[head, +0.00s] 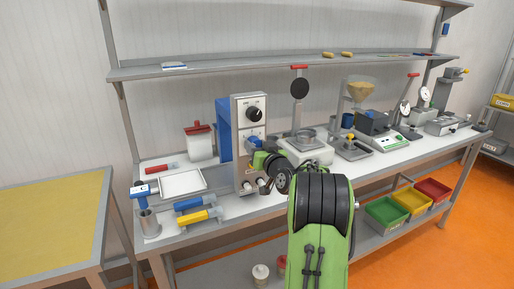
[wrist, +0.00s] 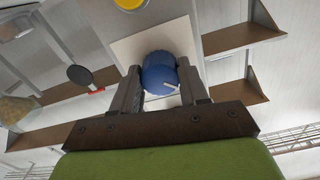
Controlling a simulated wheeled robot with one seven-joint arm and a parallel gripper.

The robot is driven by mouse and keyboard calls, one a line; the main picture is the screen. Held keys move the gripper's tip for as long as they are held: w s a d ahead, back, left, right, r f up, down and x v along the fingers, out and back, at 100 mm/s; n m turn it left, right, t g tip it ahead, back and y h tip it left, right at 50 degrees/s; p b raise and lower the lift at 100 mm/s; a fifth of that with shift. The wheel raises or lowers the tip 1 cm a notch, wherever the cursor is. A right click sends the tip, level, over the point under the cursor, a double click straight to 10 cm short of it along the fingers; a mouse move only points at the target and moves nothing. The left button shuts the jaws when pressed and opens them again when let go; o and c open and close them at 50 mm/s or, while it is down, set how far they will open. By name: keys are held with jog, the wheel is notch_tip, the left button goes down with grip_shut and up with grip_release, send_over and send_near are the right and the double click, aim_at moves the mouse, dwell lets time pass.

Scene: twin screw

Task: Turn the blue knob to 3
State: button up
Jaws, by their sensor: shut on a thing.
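The blue knob (wrist: 158,74) sits on a pale panel (wrist: 125,45) in the wrist view. It has a short white mark (wrist: 170,86) near its lower right edge. My gripper (wrist: 160,88) has a finger on each side of the knob and is shut on it. In the head view my gripper (head: 257,147) reaches the front of an upright grey machine (head: 243,172), below a black knob (head: 254,114). The scale numbers around the blue knob cannot be read.
A white tray (head: 182,182), a blue-handled tool in a metal cup (head: 149,223) and blue and yellow tools (head: 200,216) lie left of the machine. A press with a black disc (head: 299,88) stands to its right. A shelf (head: 220,66) runs above.

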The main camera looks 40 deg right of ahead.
jog(key=m, duration=0.4)
jog(key=shift+m, duration=0.3)
jog(key=m, duration=0.5)
jog(key=shift+r+p, duration=0.15)
jog(key=shift+p, duration=0.25)
jog(key=m+p, duration=0.2)
jog(key=m, duration=0.3)
jog(key=shift+m+p, duration=0.3)
jog(key=shift+m, duration=0.1)
jog(key=shift+m+p, duration=1.25)
jog(key=shift+m, duration=0.85)
jog(key=o, duration=1.1)
jog(key=shift+c, duration=0.2)
jog(key=shift+s, duration=0.1)
